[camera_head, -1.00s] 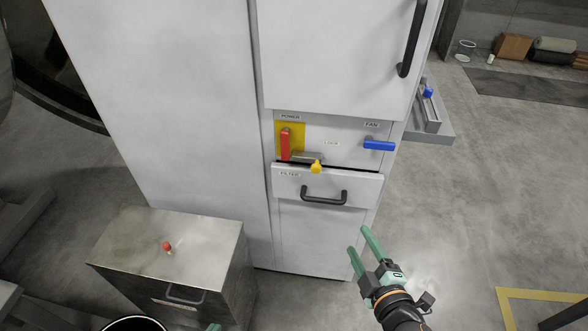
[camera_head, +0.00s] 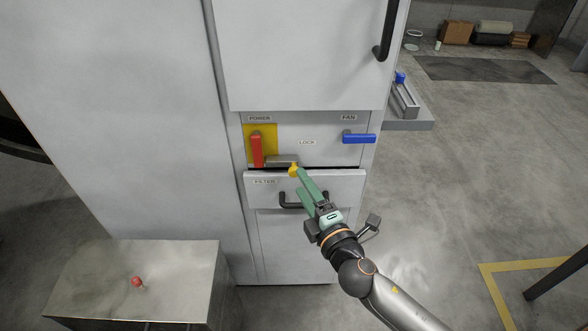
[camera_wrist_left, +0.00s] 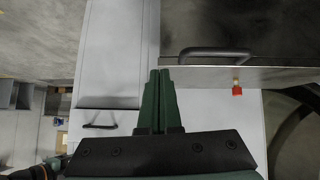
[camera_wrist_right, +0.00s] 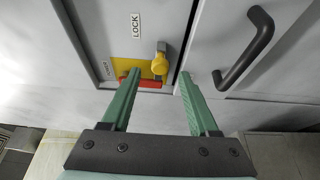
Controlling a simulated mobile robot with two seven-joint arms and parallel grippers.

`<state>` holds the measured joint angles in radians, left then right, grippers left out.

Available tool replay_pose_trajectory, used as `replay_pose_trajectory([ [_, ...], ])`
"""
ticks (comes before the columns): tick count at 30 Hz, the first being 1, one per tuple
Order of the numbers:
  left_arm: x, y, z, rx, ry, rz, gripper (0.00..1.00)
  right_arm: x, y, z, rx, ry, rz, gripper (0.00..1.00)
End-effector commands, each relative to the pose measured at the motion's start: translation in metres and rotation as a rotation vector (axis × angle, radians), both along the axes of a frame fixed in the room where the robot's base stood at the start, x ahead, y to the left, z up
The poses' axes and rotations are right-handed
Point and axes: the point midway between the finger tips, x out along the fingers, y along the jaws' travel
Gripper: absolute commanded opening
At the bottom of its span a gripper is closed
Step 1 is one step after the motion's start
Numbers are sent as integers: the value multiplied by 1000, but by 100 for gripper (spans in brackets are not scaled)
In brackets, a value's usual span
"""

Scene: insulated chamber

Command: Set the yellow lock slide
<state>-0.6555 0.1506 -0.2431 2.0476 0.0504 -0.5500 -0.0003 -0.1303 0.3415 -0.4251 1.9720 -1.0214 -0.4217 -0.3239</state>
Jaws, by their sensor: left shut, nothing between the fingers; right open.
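The yellow lock slide knob (camera_head: 293,171) sits at the right end of a grey slide bar (camera_head: 283,161), under the LOCK label (camera_head: 307,142) on the cabinet panel. My right gripper (camera_head: 303,180) is open, its green fingertips close to the knob and partly covering it. In the right wrist view the knob (camera_wrist_right: 160,64) lies ahead, between the lines of the two open fingers (camera_wrist_right: 158,85); contact cannot be told. My left gripper (camera_wrist_left: 159,75) is shut and empty in the left wrist view, and does not show in the head view.
A red POWER handle (camera_head: 257,150) on a yellow plate is left of the knob, and a blue FAN handle (camera_head: 359,138) is right. The FILTER drawer's black handle (camera_head: 290,200) is just below. A metal box (camera_head: 170,270) with a red knob (camera_head: 137,282) stands lower left.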

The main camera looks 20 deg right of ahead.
Motion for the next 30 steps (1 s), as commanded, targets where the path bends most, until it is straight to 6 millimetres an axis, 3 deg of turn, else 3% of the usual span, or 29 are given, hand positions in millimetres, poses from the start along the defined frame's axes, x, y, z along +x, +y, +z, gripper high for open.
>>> replay_pose_trajectory([
  [3, 0, 0, 0, -1, 4, 2, 0, 21, 2, 1, -1, -2, -1, 61],
  [9, 3, -2, 2, -6, -3, 5, 0, 44, 5, 0, 1, -1, 0, 61],
  [22, 5, -2, 4, -6, -9, 6, 0, 52, 6, 0, 2, 1, 0, 61],
  [30, 5, -1, 4, -6, -9, 5, 0, 52, 6, 0, 2, 1, 0, 32],
])
